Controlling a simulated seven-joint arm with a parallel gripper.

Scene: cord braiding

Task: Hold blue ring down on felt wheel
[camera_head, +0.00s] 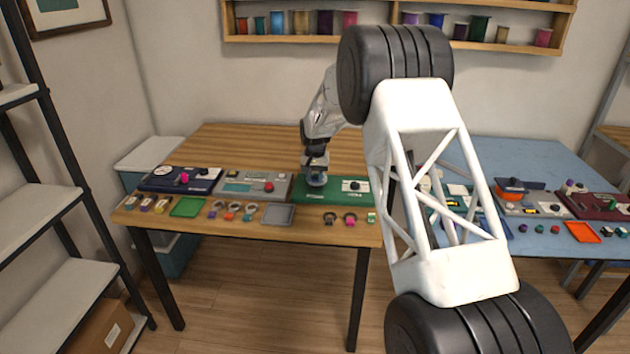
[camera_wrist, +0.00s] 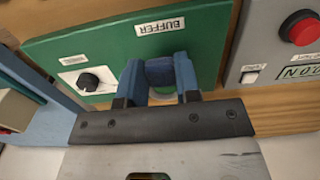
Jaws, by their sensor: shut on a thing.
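The green buffer unit (camera_head: 345,198) stands on the wooden table, and its panel (camera_wrist: 100,38) fills much of the wrist view. My gripper (camera_head: 316,172) is over the left part of this unit, pointing down. In the wrist view my gripper (camera_wrist: 160,80) is shut on the dark blue ring (camera_wrist: 160,71), which sits between the two blue fingers. A small pale patch, perhaps the felt wheel (camera_wrist: 162,93), shows just under the ring between the fingers. Most of the wheel is hidden, so I cannot tell whether the ring touches it.
A dial (camera_wrist: 88,82) is on the buffer panel. A grey unit (camera_wrist: 280,70) with a red button (camera_wrist: 303,28) stands beside it. A green tray (camera_head: 187,207), a grey tray (camera_head: 278,215) and several rings lie along the front edge. The wood behind the units is clear.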

